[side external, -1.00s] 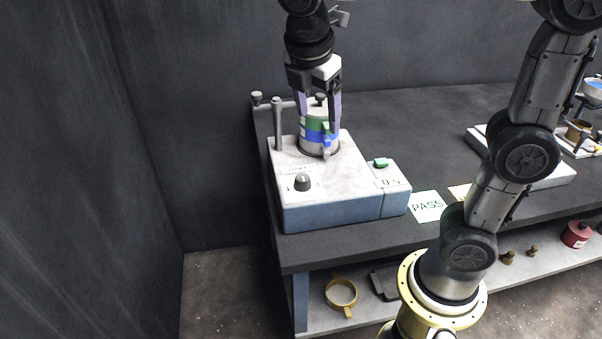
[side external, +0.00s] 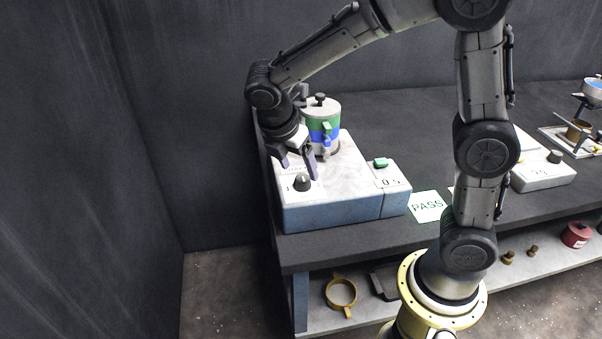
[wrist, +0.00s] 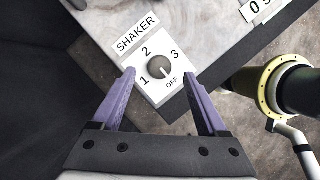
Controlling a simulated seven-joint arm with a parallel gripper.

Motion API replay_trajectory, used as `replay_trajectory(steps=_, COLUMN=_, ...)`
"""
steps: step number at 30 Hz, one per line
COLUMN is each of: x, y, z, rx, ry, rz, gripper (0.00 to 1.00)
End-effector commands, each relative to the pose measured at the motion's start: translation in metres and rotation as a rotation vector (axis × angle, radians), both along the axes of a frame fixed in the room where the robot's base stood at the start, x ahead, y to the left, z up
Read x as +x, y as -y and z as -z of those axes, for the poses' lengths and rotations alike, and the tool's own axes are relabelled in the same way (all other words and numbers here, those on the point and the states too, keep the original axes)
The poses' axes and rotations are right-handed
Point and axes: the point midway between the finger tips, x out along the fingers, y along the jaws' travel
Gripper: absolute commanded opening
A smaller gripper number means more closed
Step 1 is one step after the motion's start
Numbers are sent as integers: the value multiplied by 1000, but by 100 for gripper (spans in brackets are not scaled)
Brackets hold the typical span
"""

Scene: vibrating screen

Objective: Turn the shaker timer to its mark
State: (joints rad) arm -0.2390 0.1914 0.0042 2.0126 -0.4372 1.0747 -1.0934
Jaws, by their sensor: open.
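The shaker timer knob (side external: 302,183) is a small dark dial on the top of the shaker (side external: 325,215), near its front left. In the wrist view the knob (wrist: 160,67) sits on a white plate marked SHAKER, 1, 2, 3 and OFF. A pale line on the knob seems to point towards OFF. My gripper (side external: 299,172) is open with nothing between its fingers. It also shows in the wrist view (wrist: 160,75), with its purple fingertips on either side of the knob. The fingers seem to be above the knob and not touching it.
A stack of green, blue and white sieves (side external: 322,118) stands on the shaker just behind my gripper, beside a post. A box with a green button (side external: 380,163) and a 0.5 readout adjoins on the right. A PASS card (side external: 427,206) lies on the bench.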

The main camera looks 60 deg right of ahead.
Motion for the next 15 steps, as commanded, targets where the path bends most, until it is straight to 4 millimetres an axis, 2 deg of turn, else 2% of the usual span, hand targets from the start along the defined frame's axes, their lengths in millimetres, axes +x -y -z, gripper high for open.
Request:
replay_trajectory(steps=6, x=0, y=11, z=25, rx=0, ry=-2, rz=1, gripper=76)
replay_trajectory(steps=15, x=0, y=13, z=32, rx=1, ry=1, rz=0, gripper=76)
